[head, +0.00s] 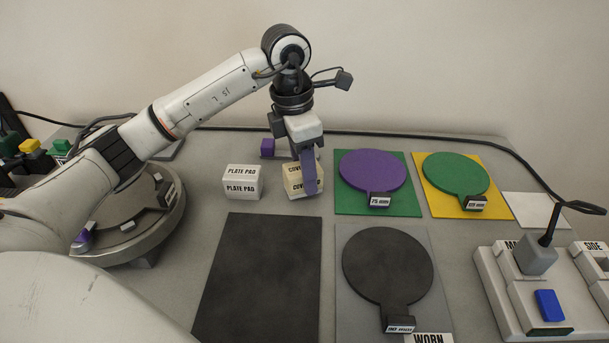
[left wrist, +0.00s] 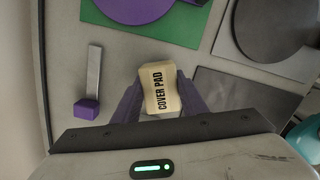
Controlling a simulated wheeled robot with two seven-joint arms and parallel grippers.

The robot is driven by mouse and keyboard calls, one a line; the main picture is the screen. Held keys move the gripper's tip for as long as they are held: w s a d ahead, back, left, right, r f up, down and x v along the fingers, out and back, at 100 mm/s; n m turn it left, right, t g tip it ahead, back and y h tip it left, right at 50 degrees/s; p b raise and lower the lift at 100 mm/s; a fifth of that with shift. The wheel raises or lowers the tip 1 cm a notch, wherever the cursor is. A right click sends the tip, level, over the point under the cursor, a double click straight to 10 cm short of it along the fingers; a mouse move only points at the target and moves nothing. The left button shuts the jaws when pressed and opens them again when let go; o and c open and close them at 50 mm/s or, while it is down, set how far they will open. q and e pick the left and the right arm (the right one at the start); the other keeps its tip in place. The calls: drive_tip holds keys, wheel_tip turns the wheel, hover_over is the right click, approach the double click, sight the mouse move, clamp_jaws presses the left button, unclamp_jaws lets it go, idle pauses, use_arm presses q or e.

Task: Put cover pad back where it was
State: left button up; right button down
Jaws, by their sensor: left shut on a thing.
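The cover pad (head: 294,181) is a cream block with dark "COVER PAD" lettering, standing beside the white plate pad on the grey table top. My left gripper (head: 309,172) reaches down on it with purple fingers. In the left wrist view the cover pad (left wrist: 161,91) sits between the two fingers (left wrist: 160,100), which are shut on its sides. Whether its underside touches the table is hard to tell. My right gripper is not in view.
The plate pad (head: 241,182) stands close on the left. A green board with a purple disc (head: 371,171) is on the right, and a yellow board with a green disc (head: 455,173) is beyond. A black mat (head: 262,285) and a grey board with a black disc (head: 388,264) lie in front. A purple-ended strip (left wrist: 92,85) lies nearby.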

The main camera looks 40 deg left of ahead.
sight(297, 169)
use_arm(q)
drive_tip(key=shift+f, duration=0.75)
drive_tip(key=shift+f, duration=0.1)
drive_tip(key=o, duration=1.1)
drive_tip(key=r, duration=0.8)
drive_tip(key=s+a+r, duration=0.1)
drive_tip(key=r, duration=0.3)
drive_tip(key=shift+s+r+p, duration=0.1)
drive_tip(key=shift+p, duration=0.3)
drive_tip(key=shift+d, duration=0.1)
